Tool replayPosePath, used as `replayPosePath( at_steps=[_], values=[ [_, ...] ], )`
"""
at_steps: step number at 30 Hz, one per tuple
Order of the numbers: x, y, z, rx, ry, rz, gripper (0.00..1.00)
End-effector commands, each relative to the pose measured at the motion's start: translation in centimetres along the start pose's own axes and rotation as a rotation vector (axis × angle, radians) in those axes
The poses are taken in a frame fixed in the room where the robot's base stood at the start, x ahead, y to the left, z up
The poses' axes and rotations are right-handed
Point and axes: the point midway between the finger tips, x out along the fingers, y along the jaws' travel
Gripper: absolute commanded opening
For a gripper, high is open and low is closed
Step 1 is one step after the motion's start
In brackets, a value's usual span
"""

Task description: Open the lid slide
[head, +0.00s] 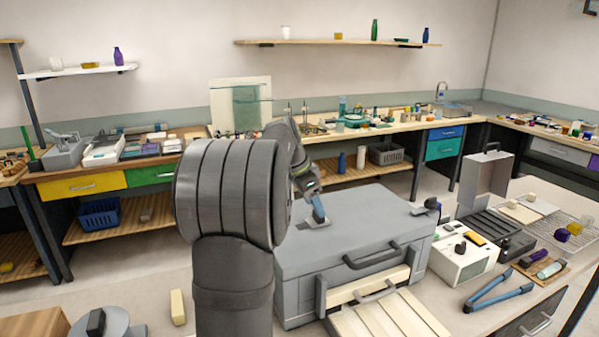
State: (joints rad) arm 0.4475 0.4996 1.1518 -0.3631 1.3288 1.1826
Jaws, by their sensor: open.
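A large grey box (385,225) with a flat, closed-looking top stands on the near bench. A dark bar handle (372,256) is on its upper front. Below it is a pale slatted panel (385,315) with a grey handle (377,292), sloping out from the box's lower front. I cannot tell for certain which part is the lid slide. My gripper (318,215), with blue fingers, points down at the left part of the box top, at or just above it. It is open, and I see nothing between the fingers. My arm hides the box's left back.
A wire rack (570,238) lies behind the tongs. A pale yellow block (178,307) and a round grey base (105,325) are at front left.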

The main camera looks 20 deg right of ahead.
Motion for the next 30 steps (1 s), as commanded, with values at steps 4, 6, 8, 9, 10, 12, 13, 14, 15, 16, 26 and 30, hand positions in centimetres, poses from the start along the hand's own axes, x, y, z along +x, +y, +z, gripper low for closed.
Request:
replayPosePath(
  at_steps=[4, 6, 8, 9, 10, 12, 13, 14, 15, 16, 26, 30],
  values=[
    [-3.9, -0.1, 0.0, 0.0, 0.002, -0.005, 0.58],
    [-5.6, -0.1, 0.0, 0.0, 0.002, -0.005, 0.58],
    [-7.1, -0.1, 0.0, 0.0, 0.002, -0.005, 0.58],
    [-8.1, -0.1, 0.0, 0.0, 0.002, -0.005, 0.58],
    [-8.8, -0.1, 0.0, 0.0, 0.002, -0.005, 0.58],
    [-10.2, -0.1, 0.0, 0.0, 0.002, -0.004, 0.58],
    [-10.8, -0.1, 0.0, 0.0, 0.001, -0.003, 0.58],
    [-11.4, -0.1, 0.0, 0.0, 0.002, -0.004, 0.58],
    [-12.0, 0.0, 0.0, 0.0, 0.001, -0.002, 0.58],
    [-12.4, -0.1, 0.0, 0.0, 0.001, -0.003, 0.58],
    [-14.3, 0.0, 0.0, -0.001, 0.0, 0.0, 0.58],
    [-14.3, 0.0, 0.0, 0.0, 0.0, 0.0, 0.58]
  ],
)
